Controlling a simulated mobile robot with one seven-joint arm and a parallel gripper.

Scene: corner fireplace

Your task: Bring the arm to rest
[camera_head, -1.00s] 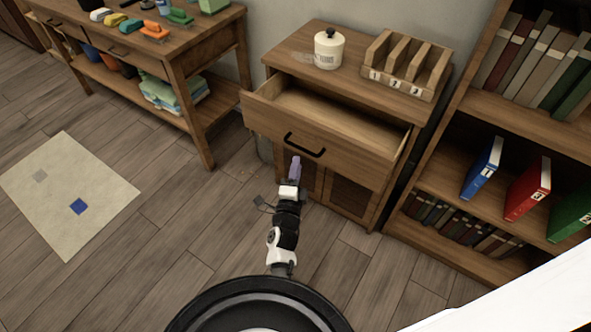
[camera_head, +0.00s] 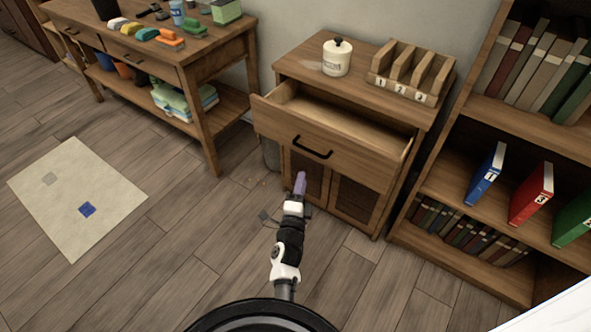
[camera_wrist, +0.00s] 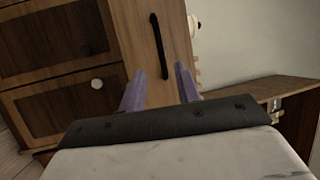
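My gripper (camera_head: 300,184) is in front of the small wooden cabinet (camera_head: 350,205), below the black handle (camera_head: 312,147) of its pulled-out drawer (camera_head: 335,135). In the wrist view my gripper (camera_wrist: 160,88) shows two purple fingers standing apart with nothing between them. The black handle (camera_wrist: 159,46) lies beyond the fingertips, clear of them. My arm reaches forward, low over the floor. The drawer stands open and its visible inside looks empty.
A white jar (camera_head: 337,58) and a wooden slotted rack (camera_head: 411,72) stand on the cabinet top. A bookshelf (camera_head: 500,117) is at the right, a workbench (camera_head: 215,62) at the left. A pale mat (camera_head: 110,210) lies on the floor, with bare floor around it.

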